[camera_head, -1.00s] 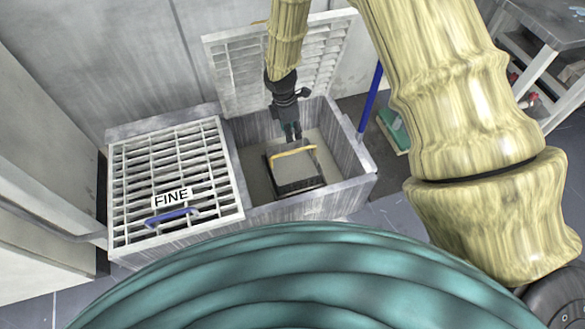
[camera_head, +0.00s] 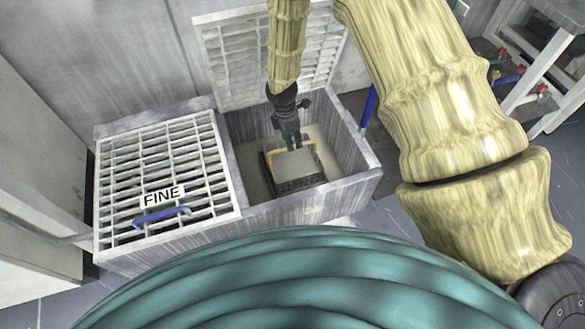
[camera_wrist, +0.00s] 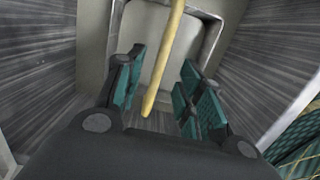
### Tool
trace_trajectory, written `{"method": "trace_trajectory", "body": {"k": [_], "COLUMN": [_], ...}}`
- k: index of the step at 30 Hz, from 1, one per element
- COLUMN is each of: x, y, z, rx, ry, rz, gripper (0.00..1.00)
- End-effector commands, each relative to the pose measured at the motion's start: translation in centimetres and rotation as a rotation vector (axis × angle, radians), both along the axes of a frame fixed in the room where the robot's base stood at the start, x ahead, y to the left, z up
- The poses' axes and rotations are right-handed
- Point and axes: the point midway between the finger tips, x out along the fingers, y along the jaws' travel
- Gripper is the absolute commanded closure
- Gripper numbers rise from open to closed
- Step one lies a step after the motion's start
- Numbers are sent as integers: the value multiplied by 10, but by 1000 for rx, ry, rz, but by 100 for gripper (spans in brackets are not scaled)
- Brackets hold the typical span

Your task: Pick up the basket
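The basket (camera_head: 297,182) is a small dark box with a pale top and a yellow handle (camera_head: 277,153). It sits inside the right, open compartment of the grey tank (camera_head: 310,206). My gripper (camera_head: 292,144) points down into this compartment, right above the basket at its handle. In the wrist view, the yellow handle (camera_wrist: 166,55) runs between the two green-padded fingers (camera_wrist: 162,75), with gaps on both sides. The gripper is open and holds nothing. The basket's pale rim (camera_wrist: 206,30) shows beyond the fingers.
A slatted lid (camera_head: 226,62) stands raised behind the open compartment. The compartment's walls stand close around the gripper. A blue pole (camera_head: 368,107) is at right.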

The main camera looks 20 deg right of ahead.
Motion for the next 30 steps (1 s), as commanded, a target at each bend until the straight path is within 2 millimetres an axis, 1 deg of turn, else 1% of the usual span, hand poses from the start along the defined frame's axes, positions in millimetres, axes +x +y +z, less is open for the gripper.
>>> {"method": "trace_trajectory", "body": {"k": [5,16,19,25,26,30], "x": [0,0,0,0,0,0], "y": [0,-3,-4,-4,-4,-4], "z": [-9,-50,-53,-52,-52,-52], "rx": [0,-1,-1,-1,-1,0], "ry": [0,0,0,0,0,0], "rz": [2,1,1,1,1,1], "gripper": [63,63,63,63,66,92]}}
